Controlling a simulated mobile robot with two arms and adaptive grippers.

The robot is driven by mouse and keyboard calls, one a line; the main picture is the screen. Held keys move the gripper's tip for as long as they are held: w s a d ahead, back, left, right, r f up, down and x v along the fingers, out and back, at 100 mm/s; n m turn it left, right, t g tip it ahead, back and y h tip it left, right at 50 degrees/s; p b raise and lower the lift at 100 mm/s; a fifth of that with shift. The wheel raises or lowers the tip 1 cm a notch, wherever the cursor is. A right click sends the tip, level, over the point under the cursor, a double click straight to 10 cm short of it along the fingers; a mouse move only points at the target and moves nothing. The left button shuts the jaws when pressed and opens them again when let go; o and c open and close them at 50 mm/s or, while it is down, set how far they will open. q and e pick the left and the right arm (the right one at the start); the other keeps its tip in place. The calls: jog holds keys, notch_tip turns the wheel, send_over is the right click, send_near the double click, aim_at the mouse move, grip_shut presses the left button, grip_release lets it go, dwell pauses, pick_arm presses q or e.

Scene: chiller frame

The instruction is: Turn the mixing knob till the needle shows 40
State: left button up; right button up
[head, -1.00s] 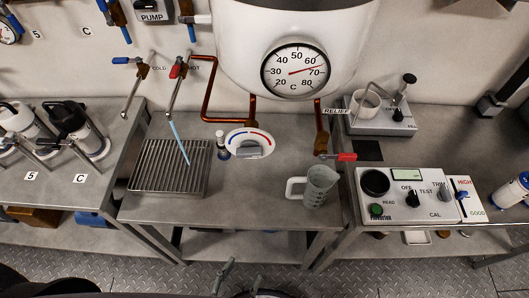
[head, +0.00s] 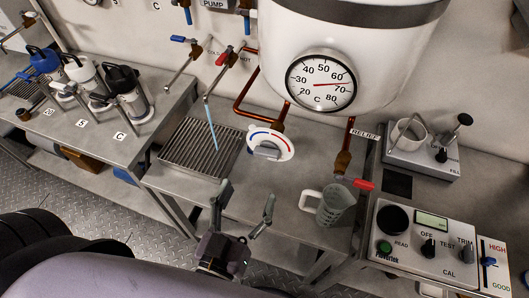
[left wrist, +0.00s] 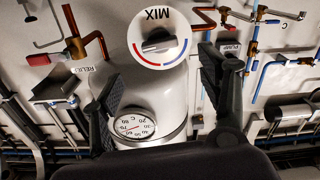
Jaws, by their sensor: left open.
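The mixing knob (head: 266,153) is a grey handle on a white dial plate (head: 284,138) with a blue and a red arc, in front of the white tank. In the left wrist view the knob (left wrist: 160,44) shows upside down under the word MIX. The round temperature gauge (head: 321,80) on the tank has its red needle near 70; it also shows upside down in the left wrist view (left wrist: 134,125). My left gripper (head: 245,194) is open and empty, below and apart from the knob. In its wrist view the knob lies between and beyond the fingers (left wrist: 160,65). My right gripper is out of view.
Water (head: 213,128) runs from a spout onto the slatted drain grate (head: 198,148). A measuring jug (head: 333,205) stands right of the knob, below a red-handled valve (head: 361,184). A tester box (head: 424,240) stands at the right. Copper pipes (head: 246,101) run behind the knob.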

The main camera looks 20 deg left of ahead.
aim_at(265, 157)
pick_arm(q)
jog(key=w+p, duration=0.3)
jog(key=w, duration=0.6)
jog(key=shift+w+d+r, duration=0.1)
jog(key=shift+d, duration=0.05)
jog(key=shift+w, duration=0.4)
jog(key=c, duration=1.2)
jog(key=shift+o, duration=0.2)
